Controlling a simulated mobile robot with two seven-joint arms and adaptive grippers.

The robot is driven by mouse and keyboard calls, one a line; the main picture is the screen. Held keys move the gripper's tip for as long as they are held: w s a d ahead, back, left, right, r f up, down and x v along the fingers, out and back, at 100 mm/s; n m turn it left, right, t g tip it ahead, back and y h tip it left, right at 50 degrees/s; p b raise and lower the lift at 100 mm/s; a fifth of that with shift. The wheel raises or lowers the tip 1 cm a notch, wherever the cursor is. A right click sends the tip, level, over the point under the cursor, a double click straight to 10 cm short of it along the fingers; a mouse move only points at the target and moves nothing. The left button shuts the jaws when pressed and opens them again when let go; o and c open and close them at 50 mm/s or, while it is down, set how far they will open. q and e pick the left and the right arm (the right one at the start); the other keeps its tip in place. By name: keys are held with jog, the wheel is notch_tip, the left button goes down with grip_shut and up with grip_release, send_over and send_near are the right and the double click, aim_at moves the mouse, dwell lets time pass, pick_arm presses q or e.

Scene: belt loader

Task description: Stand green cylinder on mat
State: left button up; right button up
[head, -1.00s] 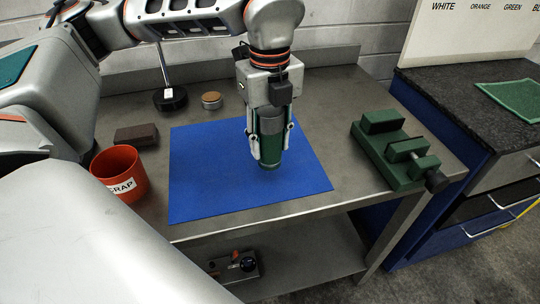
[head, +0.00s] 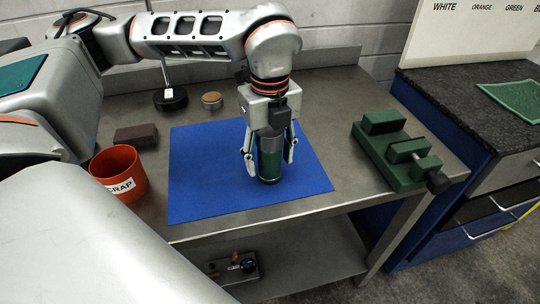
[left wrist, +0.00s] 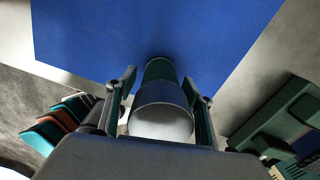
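The green cylinder (head: 270,166), with a greyish band, stands upright on the blue mat (head: 205,180), right of the mat's middle. In the left wrist view its pale top end (left wrist: 160,121) is nearest the camera. My left gripper (head: 268,158) is above and around the cylinder, pointing down. Its fingers are spread, one on each side, and the left wrist view (left wrist: 161,88) shows gaps between them and the cylinder. The mat (left wrist: 150,35) also fills the upper part of that view. My right gripper is not in view.
A red scrap bin (head: 118,172) and a brown block (head: 136,135) are left of the mat. A black-based stand (head: 170,100) and a round tan-topped piece (head: 212,100) are behind. A green vise (head: 392,160) stands right. The mat's left part is clear.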

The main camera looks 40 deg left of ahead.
pick_arm(q)
notch_tip(320, 180, up, 12)
jog(key=shift+r+p, duration=0.2)
jog(key=shift+p, duration=0.35)
dwell(0.7)
